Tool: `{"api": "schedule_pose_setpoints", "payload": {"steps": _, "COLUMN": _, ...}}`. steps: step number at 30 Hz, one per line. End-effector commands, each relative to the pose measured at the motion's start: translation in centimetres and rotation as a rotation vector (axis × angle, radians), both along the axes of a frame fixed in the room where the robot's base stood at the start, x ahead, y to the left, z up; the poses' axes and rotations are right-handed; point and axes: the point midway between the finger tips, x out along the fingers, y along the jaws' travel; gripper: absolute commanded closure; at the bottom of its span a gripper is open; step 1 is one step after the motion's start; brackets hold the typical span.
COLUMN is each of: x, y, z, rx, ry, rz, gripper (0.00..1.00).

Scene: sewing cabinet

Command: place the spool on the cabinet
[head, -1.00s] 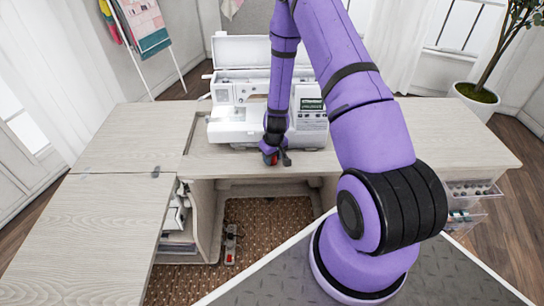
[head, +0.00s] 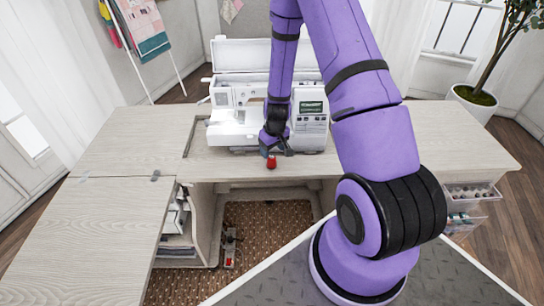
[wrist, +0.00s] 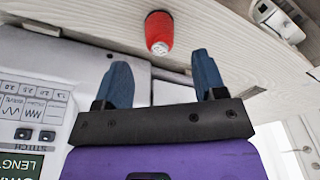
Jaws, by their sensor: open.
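The red spool (head: 271,162) stands upright on the cabinet (head: 400,150), close to the front edge of its top. In the wrist view the red spool (wrist: 159,32), with a pale end, is just beyond the fingertips and apart from them. My gripper (head: 277,145) is open and empty, behind the spool and in front of the sewing machine. In the wrist view its two blue fingers (wrist: 163,75) are spread with nothing between them.
The white sewing machine (head: 232,125) stands right behind my gripper, its lid raised. The cabinet's left leaf (head: 85,240) and right top are clear. Open drawers (head: 472,195) hang at the right. A pedal (head: 230,245) lies in the opening below.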

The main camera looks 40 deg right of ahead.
Motion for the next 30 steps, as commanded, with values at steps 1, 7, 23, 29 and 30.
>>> {"api": "schedule_pose_setpoints", "payload": {"steps": 1, "x": 0.0, "y": 0.0, "z": 1.0, "rx": -0.002, "ry": -0.003, "rz": 0.001, "gripper": 0.36}}
{"api": "schedule_pose_setpoints", "payload": {"steps": 7, "x": -0.4, "y": 0.0, "z": 3.8, "rx": -0.001, "ry": -0.002, "rz": -0.001, "gripper": 0.36}}
{"api": "schedule_pose_setpoints", "payload": {"steps": 23, "x": -0.1, "y": 1.8, "z": 12.7, "rx": 0.006, "ry": -0.052, "rz": 0.009, "gripper": 0.36}}
{"api": "schedule_pose_setpoints", "payload": {"steps": 29, "x": -1.0, "y": 4.2, "z": 20.5, "rx": 0.015, "ry": -0.102, "rz": 0.017, "gripper": 0.36}}
{"api": "schedule_pose_setpoints", "payload": {"steps": 30, "x": -1.4, "y": 4.7, "z": 22.0, "rx": 0.016, "ry": -0.111, "rz": 0.017, "gripper": 0.36}}
